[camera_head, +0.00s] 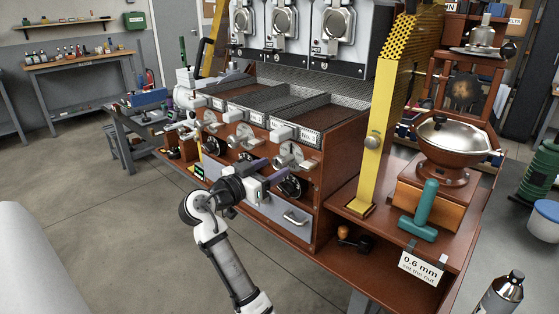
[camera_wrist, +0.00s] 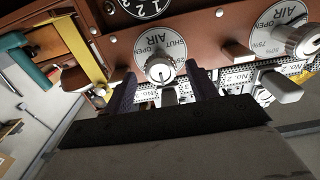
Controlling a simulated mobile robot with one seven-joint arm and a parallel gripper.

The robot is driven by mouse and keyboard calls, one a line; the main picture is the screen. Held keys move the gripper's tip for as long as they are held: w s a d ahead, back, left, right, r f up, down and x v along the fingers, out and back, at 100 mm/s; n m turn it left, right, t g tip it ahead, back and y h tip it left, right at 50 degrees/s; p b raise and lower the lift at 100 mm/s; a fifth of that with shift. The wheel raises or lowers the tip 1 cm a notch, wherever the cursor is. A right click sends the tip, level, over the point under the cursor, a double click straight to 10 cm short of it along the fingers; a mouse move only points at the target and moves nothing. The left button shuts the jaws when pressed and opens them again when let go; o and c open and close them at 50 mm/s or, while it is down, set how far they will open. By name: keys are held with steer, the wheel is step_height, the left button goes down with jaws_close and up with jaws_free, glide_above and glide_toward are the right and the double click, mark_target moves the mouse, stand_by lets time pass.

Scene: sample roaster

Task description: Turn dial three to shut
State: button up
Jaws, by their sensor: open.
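Dial three (camera_head: 292,154) is a round silver dial on the wooden roaster front, below the No. 3 plate. In the wrist view its white face (camera_wrist: 151,45) carries AIR, OPEN and SHUT lettering, with a metal knob (camera_wrist: 160,70) at its lower edge. My gripper (camera_head: 264,173) is open in front of the panel, left of and a little below dial three in the head view. In the wrist view the dark fingers of my gripper (camera_wrist: 159,84) stand on either side of the knob, with gaps showing. Contact and the exact pointer setting cannot be told.
A black numbered dial (camera_head: 289,187) sits below dial three, above a grey drawer with a handle (camera_head: 296,217). Dial two (camera_head: 242,136) is to the left. A yellow post (camera_head: 371,150) and a teal-handled tool (camera_head: 426,206) stand right. The floor in front is open.

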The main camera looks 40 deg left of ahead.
mark_target(276, 166)
steer(key=shift+w+d, duration=0.15)
steer(key=shift+w, duration=1.65)
steer(key=c, duration=1)
steer(key=shift+n+p, duration=0.3)
steer(key=shift+p, duration=0.05)
